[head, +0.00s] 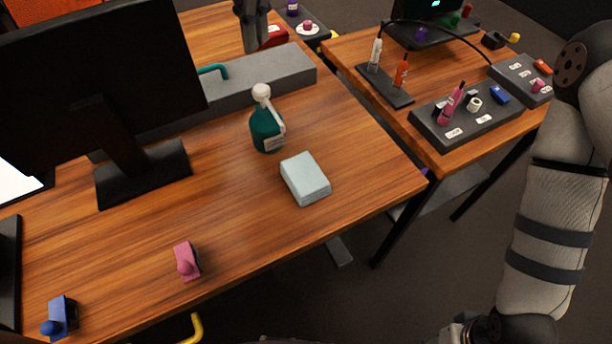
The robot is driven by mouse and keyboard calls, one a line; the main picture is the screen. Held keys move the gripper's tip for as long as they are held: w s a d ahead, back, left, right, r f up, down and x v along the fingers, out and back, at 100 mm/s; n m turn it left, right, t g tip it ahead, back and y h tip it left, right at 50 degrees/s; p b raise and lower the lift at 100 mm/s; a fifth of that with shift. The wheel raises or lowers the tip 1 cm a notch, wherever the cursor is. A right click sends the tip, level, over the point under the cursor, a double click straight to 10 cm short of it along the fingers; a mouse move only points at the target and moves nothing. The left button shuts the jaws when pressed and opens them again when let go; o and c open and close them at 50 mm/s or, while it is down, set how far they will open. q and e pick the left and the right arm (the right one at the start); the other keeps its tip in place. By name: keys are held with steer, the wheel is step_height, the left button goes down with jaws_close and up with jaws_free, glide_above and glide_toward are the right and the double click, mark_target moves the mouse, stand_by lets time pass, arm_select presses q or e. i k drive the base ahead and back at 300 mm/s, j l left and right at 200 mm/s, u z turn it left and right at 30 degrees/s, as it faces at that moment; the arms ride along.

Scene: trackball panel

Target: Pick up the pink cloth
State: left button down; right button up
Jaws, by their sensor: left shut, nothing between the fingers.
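I cannot make out a pink cloth. A pale blue, folded, block-like thing (305,179) lies on the wooden desk near its right edge, beside a teal spray bottle (267,130). A small pink object with a round knob (187,262) lies near the desk's front edge. My left gripper (256,46) appears as a dark shape at the top edge, beyond the long grey box, pointing down. It is shut and empty, far from the pale blue thing. My right arm hangs at the right; its gripper is not in view.
A black monitor (100,80) fills the left of the desk. A long grey box (250,82) lies behind the bottle. A blue object (58,317) lies at front left. A second table holds a dark panel (465,122) with several controls.

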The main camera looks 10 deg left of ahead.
mark_target(308, 185)
steer(key=k+l, duration=0.85)
